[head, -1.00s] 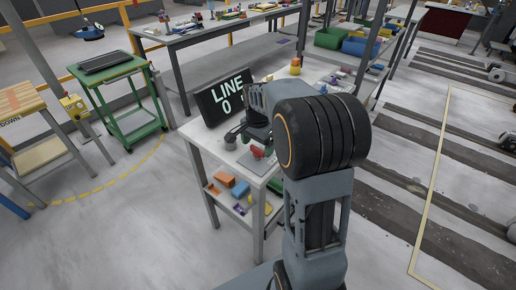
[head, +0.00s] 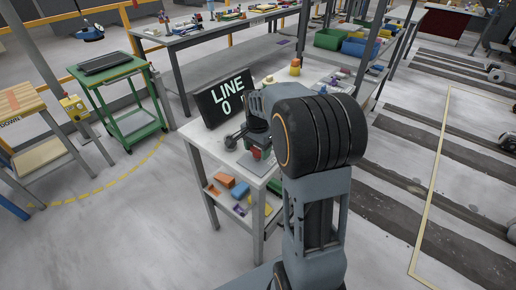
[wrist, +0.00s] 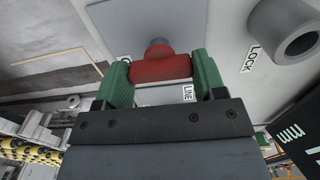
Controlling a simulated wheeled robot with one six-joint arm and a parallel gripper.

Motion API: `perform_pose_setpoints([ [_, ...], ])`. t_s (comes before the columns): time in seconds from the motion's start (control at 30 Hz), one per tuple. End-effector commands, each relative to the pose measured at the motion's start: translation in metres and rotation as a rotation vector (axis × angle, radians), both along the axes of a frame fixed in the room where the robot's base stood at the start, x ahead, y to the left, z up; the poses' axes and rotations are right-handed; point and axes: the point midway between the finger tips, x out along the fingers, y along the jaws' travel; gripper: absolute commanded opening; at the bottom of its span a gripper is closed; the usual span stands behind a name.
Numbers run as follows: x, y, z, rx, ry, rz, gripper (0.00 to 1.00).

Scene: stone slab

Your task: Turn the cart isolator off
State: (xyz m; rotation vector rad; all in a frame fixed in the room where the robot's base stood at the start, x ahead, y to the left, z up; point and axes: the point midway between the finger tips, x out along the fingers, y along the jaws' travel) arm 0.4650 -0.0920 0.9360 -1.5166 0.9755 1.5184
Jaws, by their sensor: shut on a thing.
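The cart isolator shows as a red handle (wrist: 160,69) on a grey round stem, set on a pale grey plate (wrist: 215,30) in the wrist view. My gripper (wrist: 163,75) has its green fingers at the two ends of the red handle and is shut on it. A LINE label lies just below the handle. Another label to the left is mostly hidden by the left finger.
A grey hollow cylinder (wrist: 295,30) beside a LOCK label stands right of the handle. A dark LINE sign (head: 225,96) stands at the cart's back edge. Orange and blue blocks lie on the cart's lower shelf (head: 231,201). Open floor lies left of the cart.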

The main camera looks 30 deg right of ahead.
Motion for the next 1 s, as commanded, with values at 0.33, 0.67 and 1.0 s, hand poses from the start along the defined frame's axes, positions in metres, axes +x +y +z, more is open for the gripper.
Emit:
perform_pose_setpoints([
  [0.33, 0.0008, 0.0002, 0.001, 0.0, -0.003, 0.035, 0.4],
  [0.67, 0.001, 0.0002, 0.0017, 0.0, -0.004, 0.264, 0.4],
  [1.0, 0.0012, 0.0002, 0.0018, -0.001, -0.004, 0.588, 0.4],
])
